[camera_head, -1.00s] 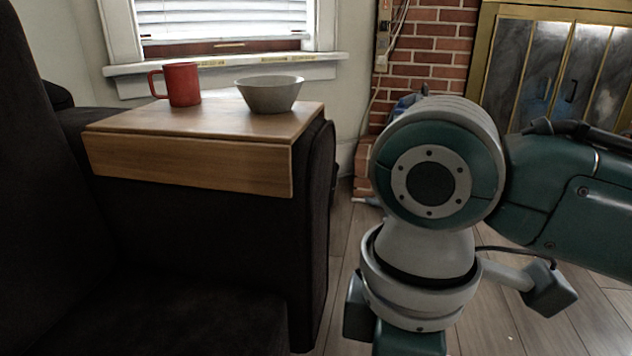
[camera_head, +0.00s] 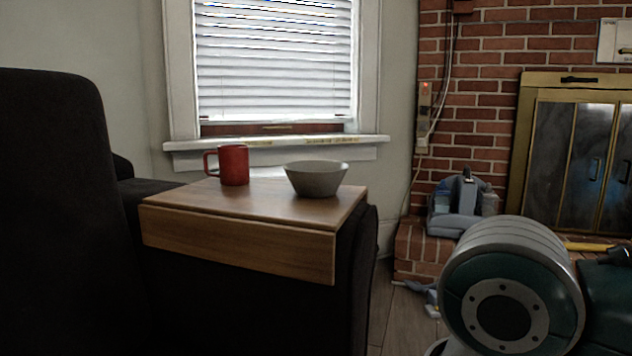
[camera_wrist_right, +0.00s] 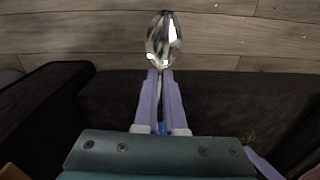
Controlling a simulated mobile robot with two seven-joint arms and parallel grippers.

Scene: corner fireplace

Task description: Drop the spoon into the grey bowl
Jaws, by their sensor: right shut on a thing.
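The grey bowl (camera_head: 316,179) stands upright on a wooden tray (camera_head: 236,246) laid over the dark sofa's arm. In the right wrist view my right gripper (camera_wrist_right: 161,84) is shut on the spoon (camera_wrist_right: 163,40). The spoon's shiny metal bowl sticks out past the purple fingertips, and its handle runs back between the fingers. Dark upholstery and the wooden floor lie below it. In the head view part of my right arm shows at the lower right, but the gripper and spoon are out of that picture. My left gripper is not in view.
A red mug (camera_head: 232,165) stands on the tray just left of the bowl. The dark sofa (camera_head: 60,220) fills the left side. A window sill (camera_head: 275,143) is behind the tray. A grey-blue appliance (camera_head: 462,205) sits on the brick hearth to the right.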

